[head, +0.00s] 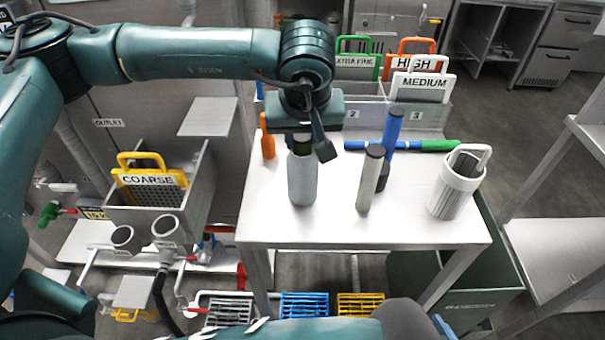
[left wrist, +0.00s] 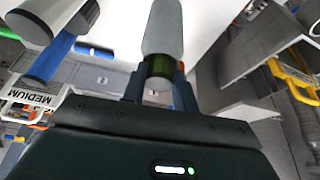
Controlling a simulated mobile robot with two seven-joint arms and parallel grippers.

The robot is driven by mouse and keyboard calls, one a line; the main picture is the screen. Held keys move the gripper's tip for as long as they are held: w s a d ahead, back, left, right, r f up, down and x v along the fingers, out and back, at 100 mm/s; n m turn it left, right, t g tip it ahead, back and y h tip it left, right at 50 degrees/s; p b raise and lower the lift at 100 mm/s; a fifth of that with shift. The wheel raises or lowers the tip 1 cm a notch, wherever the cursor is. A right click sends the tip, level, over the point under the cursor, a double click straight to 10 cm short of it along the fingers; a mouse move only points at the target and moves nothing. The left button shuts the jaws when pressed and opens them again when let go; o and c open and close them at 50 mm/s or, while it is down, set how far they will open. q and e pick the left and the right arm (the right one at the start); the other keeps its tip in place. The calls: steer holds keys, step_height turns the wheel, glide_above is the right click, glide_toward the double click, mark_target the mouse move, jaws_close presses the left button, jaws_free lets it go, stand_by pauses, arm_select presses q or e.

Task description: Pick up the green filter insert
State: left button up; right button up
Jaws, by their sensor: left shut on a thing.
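A light grey cylinder (head: 302,182) with a dark green collar at its top is upright at the left part of the white table. My left gripper (head: 302,141) reaches down from above and is shut on its green end, which I take as the green filter insert. In the left wrist view the green collar (left wrist: 159,66) sits between the two fingers, with the grey body (left wrist: 162,28) beyond it. I cannot tell whether its base touches the table. My right gripper is not in view.
On the white table (head: 335,222) stand a grey cylinder (head: 370,180), a blue one (head: 391,140), an orange one (head: 267,138) and a white handled container (head: 459,183). A blue-green rod (head: 425,146) lies behind. A rack behind holds labelled panels (head: 422,84). The table's front middle is clear.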

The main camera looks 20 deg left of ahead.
arm_select(q)
jaws_close()
steer(key=shift+r, duration=0.15)
